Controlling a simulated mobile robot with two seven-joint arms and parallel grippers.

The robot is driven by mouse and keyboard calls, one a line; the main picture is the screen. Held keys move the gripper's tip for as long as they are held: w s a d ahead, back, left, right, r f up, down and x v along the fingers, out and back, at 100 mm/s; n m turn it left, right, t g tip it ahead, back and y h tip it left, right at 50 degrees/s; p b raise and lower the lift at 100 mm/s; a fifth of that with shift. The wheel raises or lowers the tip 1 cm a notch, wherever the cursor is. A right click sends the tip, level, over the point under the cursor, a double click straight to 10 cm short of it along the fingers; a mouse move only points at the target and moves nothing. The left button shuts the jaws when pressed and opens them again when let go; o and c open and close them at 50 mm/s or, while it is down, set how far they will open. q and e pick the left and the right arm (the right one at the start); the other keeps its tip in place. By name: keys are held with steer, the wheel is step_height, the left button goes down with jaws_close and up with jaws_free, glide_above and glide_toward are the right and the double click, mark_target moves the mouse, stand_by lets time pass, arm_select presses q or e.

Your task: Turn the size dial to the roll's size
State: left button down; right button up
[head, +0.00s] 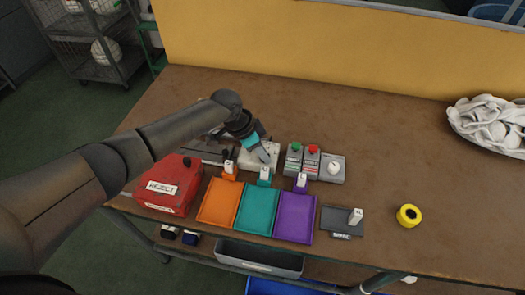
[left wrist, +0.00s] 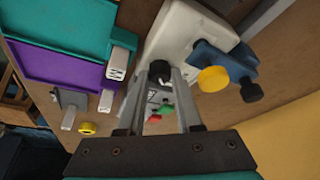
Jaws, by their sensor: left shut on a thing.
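My left gripper (head: 264,156) is over the pale box (head: 272,147) behind the teal tray. In the left wrist view its fingers (left wrist: 166,76) are shut on a black round dial (left wrist: 159,69) at the edge of that pale box (left wrist: 185,28). The dial is hidden by the gripper in the head view, and its setting cannot be read. A yellow roll (head: 409,215) stands alone at the right of the table; it also shows in the left wrist view (left wrist: 87,128). Its size marking is too small to read. My right gripper is not in view.
Orange (head: 216,203), teal (head: 256,209) and purple (head: 295,218) trays line the front, with a red reject box (head: 168,187) at left. Boxes with a green button (head: 295,146) and a red button (head: 313,148) stand right of the gripper.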

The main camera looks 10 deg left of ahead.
arm_select(q)
steer(key=shift+s+r+n+p, duration=0.1)
steer(key=shift+n+p, duration=0.4)
steer(key=shift+p, duration=0.4)
steer(key=n+y+p, duration=0.1)
steer(key=n+p, duration=0.2)
steer(key=n+t+y+p, duration=0.1)
steer(key=n+p, duration=0.1)
steer(key=p, duration=0.2)
steer(key=shift+s+d+n+t, duration=0.2)
steer(key=shift+n+t, duration=0.1)
steer(key=shift+n, duration=0.1)
steer(key=n+y+p, duration=0.1)
steer(key=n+p, duration=0.1)
steer(key=shift+d+n, duration=0.15)
steer(key=shift+n, duration=0.25)
steer(key=shift+n+y+p, duration=0.35)
steer(key=shift+n+y, duration=0.05)
steer(key=shift+n, duration=0.5)
steer(key=shift+d+n+y, duration=0.1)
steer(key=shift+n+y, duration=0.3)
steer(key=shift+n, duration=0.5)
steer(key=shift+f+n+y, duration=0.2)
steer(key=shift+n+y, duration=0.3)
steer(key=shift+n, duration=0.7)
steer(key=shift+w+d+n+y+b, duration=0.1)
steer(key=shift+n+y+b, duration=0.45)
steer(key=shift+n, duration=0.55)
